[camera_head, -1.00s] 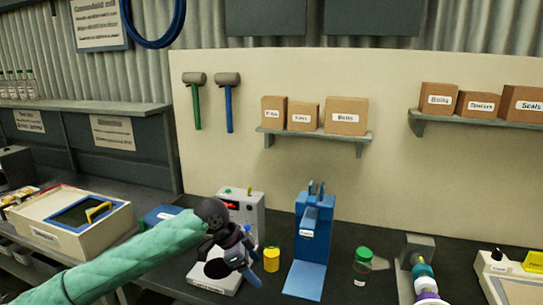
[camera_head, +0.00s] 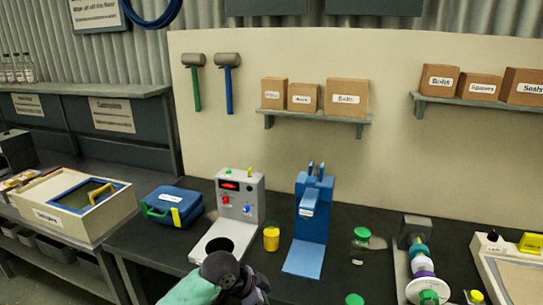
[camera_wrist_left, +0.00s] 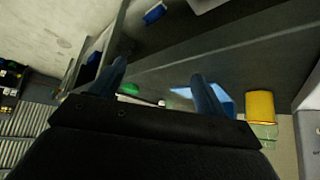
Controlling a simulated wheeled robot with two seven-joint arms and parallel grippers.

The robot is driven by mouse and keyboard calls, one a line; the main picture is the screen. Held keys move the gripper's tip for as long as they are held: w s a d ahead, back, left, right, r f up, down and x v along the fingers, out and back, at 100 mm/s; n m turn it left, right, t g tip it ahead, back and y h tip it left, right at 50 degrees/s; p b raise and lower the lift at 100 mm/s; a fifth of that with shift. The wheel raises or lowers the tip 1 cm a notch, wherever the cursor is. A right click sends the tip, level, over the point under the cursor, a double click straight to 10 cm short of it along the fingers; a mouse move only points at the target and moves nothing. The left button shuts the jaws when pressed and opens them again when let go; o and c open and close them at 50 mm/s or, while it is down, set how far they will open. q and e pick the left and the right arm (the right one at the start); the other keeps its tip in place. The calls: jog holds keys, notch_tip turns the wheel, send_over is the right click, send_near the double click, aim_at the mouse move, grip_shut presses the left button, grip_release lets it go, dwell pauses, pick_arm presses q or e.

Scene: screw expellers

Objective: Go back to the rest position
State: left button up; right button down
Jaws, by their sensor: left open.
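My left gripper (camera_head: 243,290) is low at the bottom of the head view, at the end of a green-sleeved arm. In the left wrist view its two blue-grey fingers stand apart (camera_wrist_left: 160,88) with nothing between them. It is in front of the grey device (camera_head: 239,200) with a red display and its white base plate. My right gripper is in neither view.
A yellow jar (camera_head: 271,237), a blue press (camera_head: 313,215) and a green-lidded jar (camera_head: 360,246) stand on the dark bench. A ringed shaft machine (camera_head: 422,262) is at right.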

pick_arm(q)
jog(key=s+a+f+n+y, duration=0.2)
jog(key=s+a+f+n, duration=0.25)
jog(key=s+a, duration=0.35)
jog(key=s+a+f+n+t+y, duration=0.15)
jog(key=s+a+f+n, duration=0.35)
jog(key=s, duration=0.5)
jog(key=s+a+f+n+y, duration=0.3)
jog(key=s+a+f, duration=0.2)
jog(key=s+a, duration=0.3)
jog(key=s+d+f+g, duration=0.1)
jog(key=d+f, duration=0.1)
jog(key=f, duration=1.2)
jog(key=s+d+f+g, duration=0.1)
jog(key=d+f, duration=0.2)
jog(key=f, duration=1.1)
jog(key=shift+s+f, duration=0.2)
jog(key=shift+s, duration=0.2)
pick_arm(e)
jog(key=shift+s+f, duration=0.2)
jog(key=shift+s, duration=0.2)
pick_arm(q)
jog(key=shift+d+g+h, duration=0.1)
jog(key=shift+g+h, duration=0.15)
